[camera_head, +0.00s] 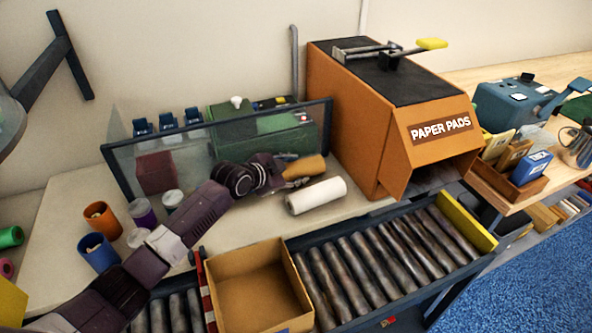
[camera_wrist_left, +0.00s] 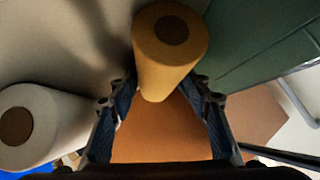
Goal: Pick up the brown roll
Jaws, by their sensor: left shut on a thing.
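The brown roll (camera_head: 305,168) is at the back of the table, in front of the green machine, in the head view. My left gripper (camera_head: 287,176) reaches it from the left and is shut on it. In the left wrist view the brown roll (camera_wrist_left: 165,62) sits between the two fingers of my left gripper (camera_wrist_left: 160,98), its round end with a dark core facing the camera. I cannot tell whether it touches the table. My right gripper is in neither view.
A white roll (camera_head: 316,195) lies just in front of the brown roll; it also shows in the left wrist view (camera_wrist_left: 50,125). The orange paper pads machine (camera_head: 365,120) stands right. A clear panel (camera_head: 205,160) stands behind my arm. An open carton (camera_head: 258,290) sits on the roller conveyor (camera_head: 400,250).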

